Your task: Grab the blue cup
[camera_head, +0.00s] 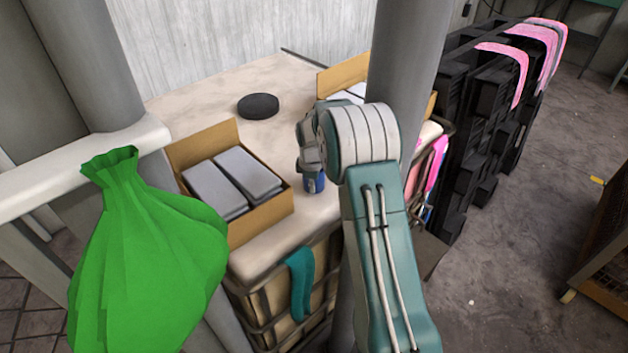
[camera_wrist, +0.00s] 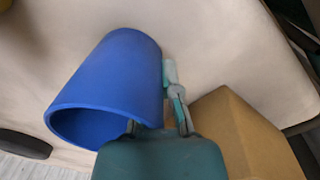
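The blue cup (camera_wrist: 117,78) fills the left middle of the wrist view, its open rim toward the camera and lower left. In the head view the cup (camera_head: 314,183) shows only in part, on the table just below my gripper (camera_head: 309,165). In the wrist view, one finger of my gripper (camera_wrist: 152,105) lies along the cup's right outer side, very close or touching. The other finger is at the rim, its tip hidden by the cup. The fingers are apart at their bases. I cannot tell whether they press on the cup wall.
A cardboard box (camera_head: 262,220) with grey packs stands left of the cup; a box corner (camera_wrist: 240,130) is close right of my gripper in the wrist view. A black disc (camera_head: 258,106) lies farther back on the pale table (camera_head: 205,95). A grey post (camera_head: 405,60) stands beside my arm.

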